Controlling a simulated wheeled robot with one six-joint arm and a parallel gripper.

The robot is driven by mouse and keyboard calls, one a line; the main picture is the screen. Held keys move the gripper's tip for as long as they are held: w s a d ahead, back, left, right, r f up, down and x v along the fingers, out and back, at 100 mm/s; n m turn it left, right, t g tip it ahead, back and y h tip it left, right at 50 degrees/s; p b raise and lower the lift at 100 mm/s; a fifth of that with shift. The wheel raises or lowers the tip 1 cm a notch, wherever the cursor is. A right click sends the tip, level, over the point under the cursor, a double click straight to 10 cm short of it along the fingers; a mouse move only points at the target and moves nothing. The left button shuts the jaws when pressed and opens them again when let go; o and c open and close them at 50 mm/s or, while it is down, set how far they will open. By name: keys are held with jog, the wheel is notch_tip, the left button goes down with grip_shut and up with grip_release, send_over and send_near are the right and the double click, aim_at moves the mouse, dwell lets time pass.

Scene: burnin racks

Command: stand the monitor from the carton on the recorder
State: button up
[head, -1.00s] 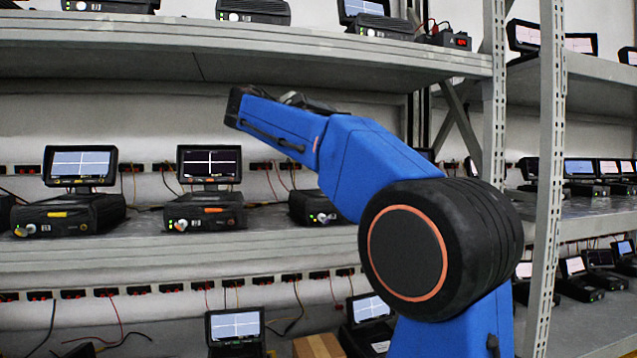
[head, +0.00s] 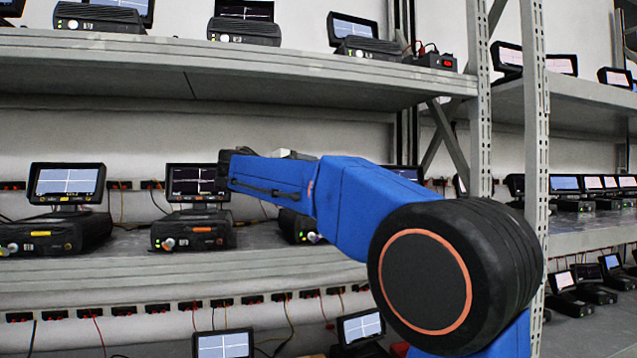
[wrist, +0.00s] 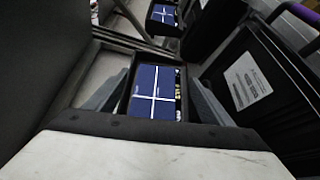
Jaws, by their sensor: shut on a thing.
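In the wrist view my gripper (wrist: 156,98) is shut on a monitor (wrist: 150,78) with a blue screen and a white cross; a grey finger lies along each side of it. In the head view my blue arm reaches up and left across the middle shelf, and my gripper is hidden behind it. A recorder (head: 297,228) on that shelf is partly covered by my arm; its top is mostly hidden. A dark-framed screen edge (head: 404,172) shows just above my forearm; I cannot tell whether it is the held monitor. No carton is in view now.
Two recorders with monitors stand to the left on the middle shelf (head: 120,265). The upper shelf (head: 250,70) runs above my arm. A slotted rack post (head: 534,130) stands at the right. In the wrist view a dark panel with a white label (wrist: 247,80) is close at the right.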

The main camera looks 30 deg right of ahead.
jog(key=o, duration=1.5)
jog(key=shift+f, duration=0.1)
jog(key=v, duration=1.2)
jog(key=shift+a, duration=0.1)
